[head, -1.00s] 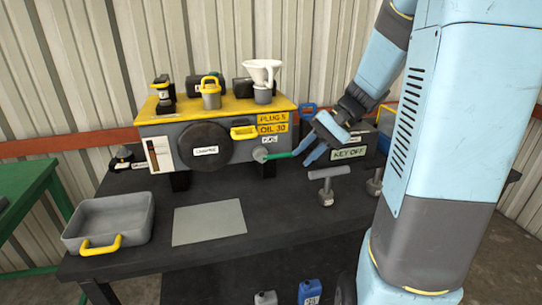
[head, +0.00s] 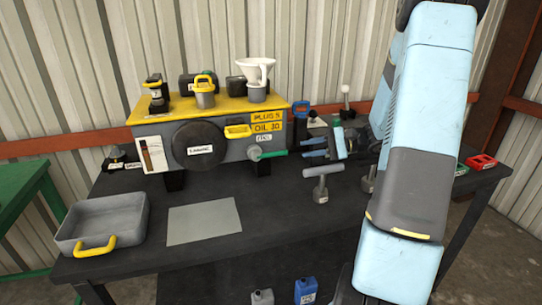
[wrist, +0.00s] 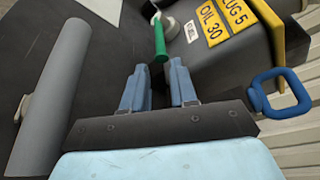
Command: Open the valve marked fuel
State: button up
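A valve (head: 254,153) with a green lever (head: 274,154) sticks out to the right from the lower right end of the grey engine block. A small white label (head: 264,137) is just above it, too small to read for certain. My gripper (head: 303,148) is to the right of the lever, its blue fingers pointing left towards it. In the wrist view my gripper (wrist: 158,75) is open and empty. The green lever (wrist: 160,42) lies ahead of the gap between the fingertips, seemingly apart from them. The label (wrist: 191,31) is also ahead, near the right finger.
A grey T-handle (head: 323,170) stands close in front of my gripper and shows large in the wrist view (wrist: 50,95). Yellow plates (head: 268,127) read PLUG 5 and OIL 30. A grey tray (head: 104,215) is at the left.

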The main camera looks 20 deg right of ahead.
aim_at(283, 153)
jog(key=x, duration=1.1)
jog(key=shift+w+a, duration=0.15)
jog(key=shift+a, duration=0.1)
jog(key=shift+c, duration=0.3)
grip_shut()
jog(key=shift+f, duration=0.1)
